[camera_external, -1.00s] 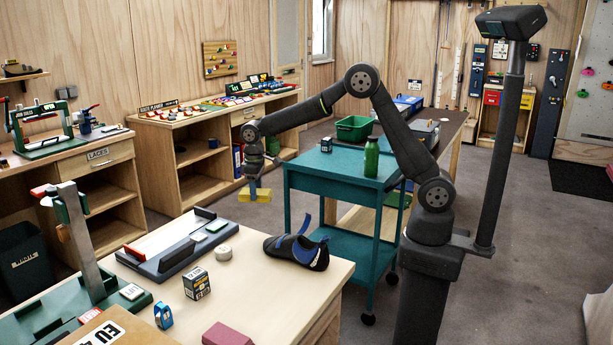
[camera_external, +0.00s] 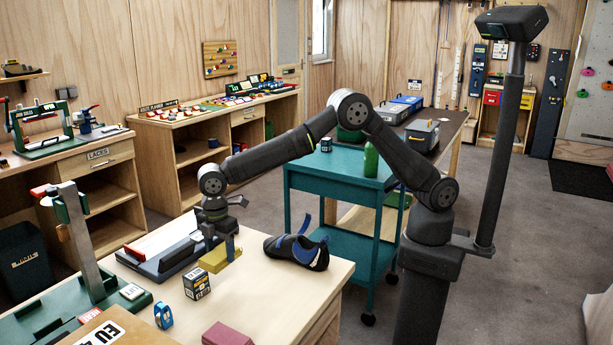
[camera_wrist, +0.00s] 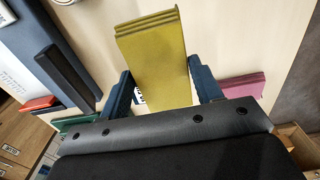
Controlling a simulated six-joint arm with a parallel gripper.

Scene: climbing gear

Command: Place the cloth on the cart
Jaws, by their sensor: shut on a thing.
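The cloth is a folded yellow piece (camera_external: 216,259), held by my gripper (camera_external: 229,253) low over the light wooden workbench in the external view. In the wrist view, the yellow cloth (camera_wrist: 155,60) sits between the two blue fingers of my gripper (camera_wrist: 164,92), its folded layers showing at the far end. Whether the cloth touches the benchtop I cannot tell. The cart (camera_external: 342,166) is teal with a top tray and a lower shelf, and stands right of and behind the workbench. A green bottle (camera_external: 371,160) and a small dark tin (camera_external: 326,145) stand on its top.
On the workbench (camera_external: 262,290), a blue-black climbing shoe (camera_external: 297,251) lies right of my gripper. A small dark box (camera_external: 196,283), a blue ring-like item (camera_external: 163,315) and a maroon block (camera_external: 227,334) lie nearer the front. A dark long tray (camera_external: 165,262) is left. The cart's front top is clear.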

